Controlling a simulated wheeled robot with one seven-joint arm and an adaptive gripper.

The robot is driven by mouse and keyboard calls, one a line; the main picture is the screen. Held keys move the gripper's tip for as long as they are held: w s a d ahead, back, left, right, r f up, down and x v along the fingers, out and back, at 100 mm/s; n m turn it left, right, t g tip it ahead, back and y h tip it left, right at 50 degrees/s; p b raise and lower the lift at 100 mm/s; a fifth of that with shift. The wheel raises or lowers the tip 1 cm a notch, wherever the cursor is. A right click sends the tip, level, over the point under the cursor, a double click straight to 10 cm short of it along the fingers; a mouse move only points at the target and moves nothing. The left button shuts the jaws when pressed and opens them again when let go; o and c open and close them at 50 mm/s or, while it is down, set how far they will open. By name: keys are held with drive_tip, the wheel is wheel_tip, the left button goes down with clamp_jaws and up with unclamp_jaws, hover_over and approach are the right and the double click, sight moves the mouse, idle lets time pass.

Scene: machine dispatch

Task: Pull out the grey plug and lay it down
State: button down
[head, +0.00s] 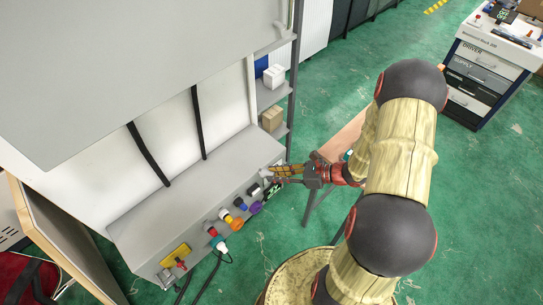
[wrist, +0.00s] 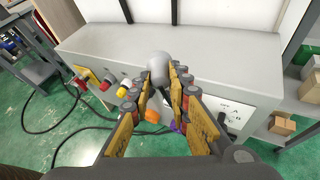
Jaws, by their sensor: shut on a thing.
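The grey plug (wrist: 160,66) shows in the wrist view between my fingertips, with its rounded grey end pointing away from me. My gripper (wrist: 161,78) is shut on it, one finger on each side. In the head view my gripper (head: 279,172) reaches in from the right to the upper right end of the grey machine box (head: 170,205). The plug is small there (head: 264,172) and partly covered by the fingers. I cannot tell whether it still sits in a socket.
A row of coloured connectors, including a yellow one (wrist: 124,85) and an orange one (wrist: 151,115), lines the box front. Dark cables hang at the left. A shelf with cartons (head: 272,118) stands behind. A drawer cabinet (head: 487,70) stands far right.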

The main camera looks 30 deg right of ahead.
drive_tip(key=shift+s+a+n, duration=0.15)
drive_tip(key=shift+s+n, duration=0.15)
drive_tip(key=shift+s, duration=0.3)
drive_tip(key=b, duration=0.2)
hover_over(251, 168)
drive_tip(key=shift+s+f, duration=0.1)
drive_tip(key=shift+f, duration=0.45)
drive_tip(key=shift+f+b, duration=1.35)
drive_tip(key=shift+f, duration=0.5)
drive_tip(key=shift+f, duration=0.15)
